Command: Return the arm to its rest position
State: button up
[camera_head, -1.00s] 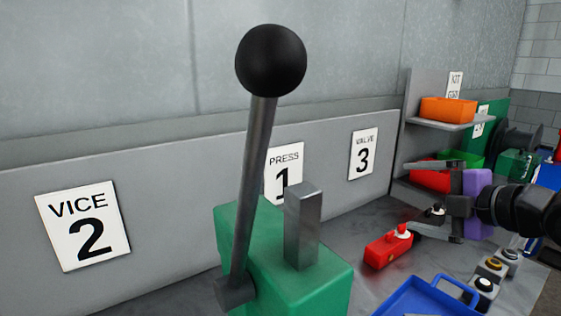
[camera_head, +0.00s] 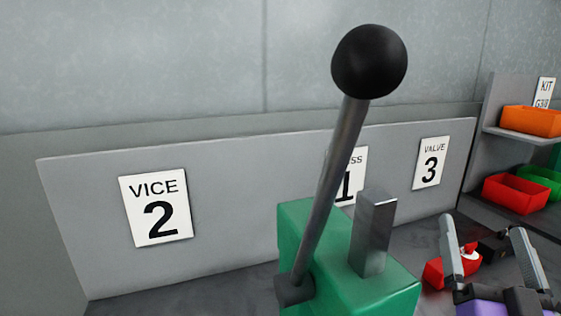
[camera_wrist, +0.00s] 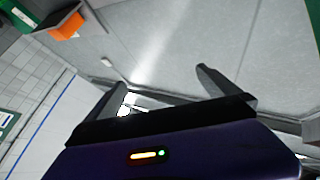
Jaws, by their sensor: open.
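My gripper (camera_head: 489,262) is at the lower right of the head view, its two grey fingers pointing up and spread wide apart. Its purple body is cut off by the bottom edge. In the wrist view the fingers (camera_wrist: 165,95) are also apart, with nothing between them but wall and background. A red block with a white-topped button (camera_head: 435,272) is partly hidden behind the gripper. I cannot tell from the picture how far apart they are.
A green press (camera_head: 385,295) with a long lever and black ball knob (camera_head: 369,61) stands in the middle, left of my gripper. A shelf with an orange bin (camera_head: 532,121) and a red bin (camera_head: 513,194) is at the right. A grey panel (camera_head: 80,200) stands behind.

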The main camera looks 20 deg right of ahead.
jog(key=s+a+f+n+g+y, duration=0.3)
jog(key=s+a+f+y, duration=0.3)
jog(key=s+a+f, duration=0.4)
jog(key=s+a+f+n+g+y, duration=0.2)
jog(key=s+a+f+n+y, duration=0.2)
jog(key=s+a+f, duration=0.6)
jog(key=s+f+y, duration=0.1)
jog(key=s+f, duration=0.4)
jog(key=f, duration=0.1)
jog(key=shift+a+n+g+y, duration=0.4)
jog(key=shift+f, duration=0.1)
